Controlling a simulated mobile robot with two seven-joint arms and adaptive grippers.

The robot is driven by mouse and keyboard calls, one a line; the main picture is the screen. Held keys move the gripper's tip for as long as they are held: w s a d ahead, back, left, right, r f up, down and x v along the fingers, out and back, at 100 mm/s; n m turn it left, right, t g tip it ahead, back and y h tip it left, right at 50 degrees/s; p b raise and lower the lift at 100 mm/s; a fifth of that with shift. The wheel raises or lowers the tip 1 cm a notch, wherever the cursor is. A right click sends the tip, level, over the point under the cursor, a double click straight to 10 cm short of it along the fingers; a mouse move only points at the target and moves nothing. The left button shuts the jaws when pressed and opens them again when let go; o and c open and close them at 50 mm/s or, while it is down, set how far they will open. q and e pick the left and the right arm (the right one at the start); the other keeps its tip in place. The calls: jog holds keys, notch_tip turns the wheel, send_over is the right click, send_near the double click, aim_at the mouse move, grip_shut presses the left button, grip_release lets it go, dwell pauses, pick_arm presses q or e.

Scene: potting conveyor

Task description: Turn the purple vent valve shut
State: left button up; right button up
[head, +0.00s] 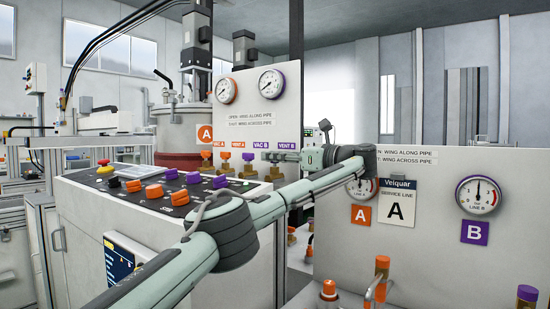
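The purple VENT B label (287,143) is on the upright panel, at the right end of a row of labels. The vent valve below it is mostly covered by my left gripper (278,157), so its wing angle cannot be made out. My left arm reaches in from the lower left and bends back at the wrist, so the gripper points left at the valve row. Its fingertips are at or very near the vent valve; contact and finger opening are too small to tell. My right gripper is out of view.
The VAC B valve (249,157) and an orange-topped valve (225,155) stand close left of the gripper. A console (150,225) with knobs and a red stop button (104,166) is in front. A service-line panel (440,240) with gauges stands at the right.

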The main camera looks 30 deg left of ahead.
pick_arm(q)
jog(key=shift+o, duration=0.7)
jog(key=shift+d, duration=0.2)
jog(key=s+d, duration=0.1)
jog(key=d, duration=1)
jog(key=shift+s+d, duration=0.2)
jog(key=shift+s, duration=0.15)
